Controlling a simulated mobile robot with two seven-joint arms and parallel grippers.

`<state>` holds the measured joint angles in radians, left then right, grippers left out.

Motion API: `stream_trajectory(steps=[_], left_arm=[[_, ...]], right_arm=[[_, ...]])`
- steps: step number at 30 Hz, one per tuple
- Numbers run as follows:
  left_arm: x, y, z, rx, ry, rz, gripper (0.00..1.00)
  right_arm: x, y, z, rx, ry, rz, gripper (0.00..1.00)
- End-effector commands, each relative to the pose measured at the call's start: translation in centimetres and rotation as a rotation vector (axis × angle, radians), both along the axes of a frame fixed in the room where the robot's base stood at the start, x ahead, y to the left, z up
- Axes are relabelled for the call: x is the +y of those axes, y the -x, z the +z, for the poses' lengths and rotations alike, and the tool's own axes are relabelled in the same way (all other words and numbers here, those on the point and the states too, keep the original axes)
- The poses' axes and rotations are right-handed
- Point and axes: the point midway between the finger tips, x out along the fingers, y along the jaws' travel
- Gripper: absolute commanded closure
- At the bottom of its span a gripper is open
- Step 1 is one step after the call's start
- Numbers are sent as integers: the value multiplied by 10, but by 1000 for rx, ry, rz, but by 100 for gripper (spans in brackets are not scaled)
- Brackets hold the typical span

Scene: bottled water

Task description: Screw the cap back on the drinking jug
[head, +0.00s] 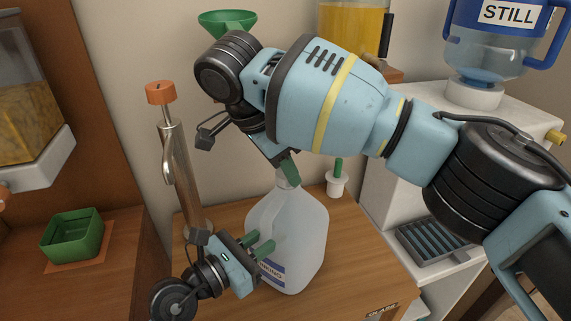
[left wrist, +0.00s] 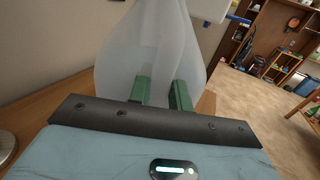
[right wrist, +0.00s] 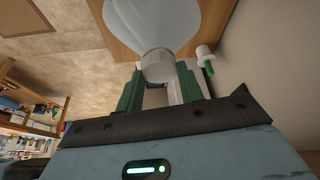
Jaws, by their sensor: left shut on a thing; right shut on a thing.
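The drinking jug (head: 308,232) is a translucent white jug with a blue-lettered label, standing upright on the wooden counter. My left gripper (head: 264,245) is shut on the jug's handle side; its green fingers press there in the left wrist view (left wrist: 163,92). My right gripper (head: 288,168) reaches down over the jug's mouth. In the right wrist view its green fingers (right wrist: 158,88) are shut on the pale cap (right wrist: 158,67), which is in line with the jug's neck. Whether the cap's thread is engaged cannot be told.
A metal tap with an orange top (head: 160,92) stands left of the jug. A small white holder with a green stick (head: 337,185) is behind it at right. A white water dispenser (head: 385,190) stands right; a green bowl (head: 75,238) sits on the left counter.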

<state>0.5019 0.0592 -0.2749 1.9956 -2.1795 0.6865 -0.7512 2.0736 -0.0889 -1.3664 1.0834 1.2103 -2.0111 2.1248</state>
Motion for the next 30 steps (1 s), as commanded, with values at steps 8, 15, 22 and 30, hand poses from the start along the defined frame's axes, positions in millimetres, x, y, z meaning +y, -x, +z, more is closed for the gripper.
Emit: stream_trajectory(steps=[8,15,22,30], left_arm=[[0,0,-1,1,-1,-1,100],[0,0,-1,2,-1,-1,100],[0,0,-1,3,-2,-1,100],[0,0,-1,3,-2,-1,100]], right_arm=[[1,-2,0,-4,0,-304,87],[1,-3,1,-6,-2,-325,87],[1,-3,0,-6,-2,-322,46],[1,-2,0,-4,-1,-321,41]])
